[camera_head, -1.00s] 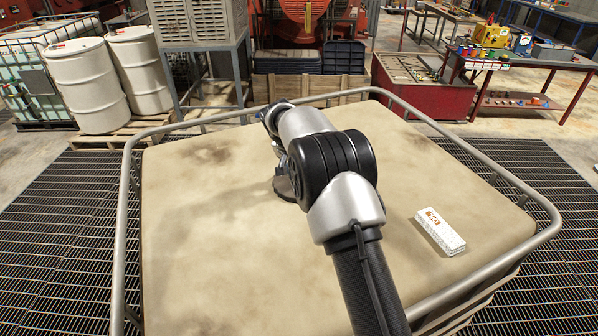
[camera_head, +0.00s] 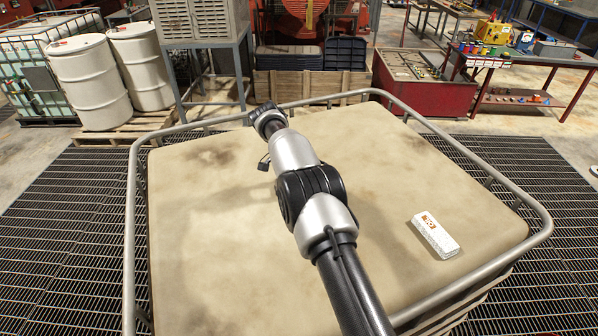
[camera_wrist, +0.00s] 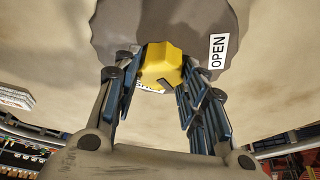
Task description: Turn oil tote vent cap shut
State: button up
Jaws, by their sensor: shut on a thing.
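The oil tote (camera_head: 210,245) has a stained beige top. In the wrist view, the vent cap's yellow knob (camera_wrist: 162,62) stands on a round grey base (camera_wrist: 205,25). A white label reading OPEN (camera_wrist: 218,51) is on the base, right of the knob. A second white label (camera_wrist: 148,89) is mostly hidden by the knob, and I cannot read it. My gripper (camera_wrist: 160,72) is shut on the yellow knob, with one blue-grey finger on each side. In the head view my arm hides the cap and the fingers.
A metal rail (camera_head: 131,235) runs around the tote top. A white box with orange print (camera_head: 435,236) lies near its right side. The rest of the top is clear. White drums (camera_head: 90,80) stand behind at left, and a red bench (camera_head: 420,85) is behind at right.

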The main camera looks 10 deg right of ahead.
dwell(0.3)
jog(key=o, duration=1.1)
jog(key=shift+c, duration=0.2)
jog(key=shift+r, duration=0.1)
jog(key=v, duration=1.1)
jog(key=shift+r, duration=0.4)
jog(key=shift+s+a, duration=0.1)
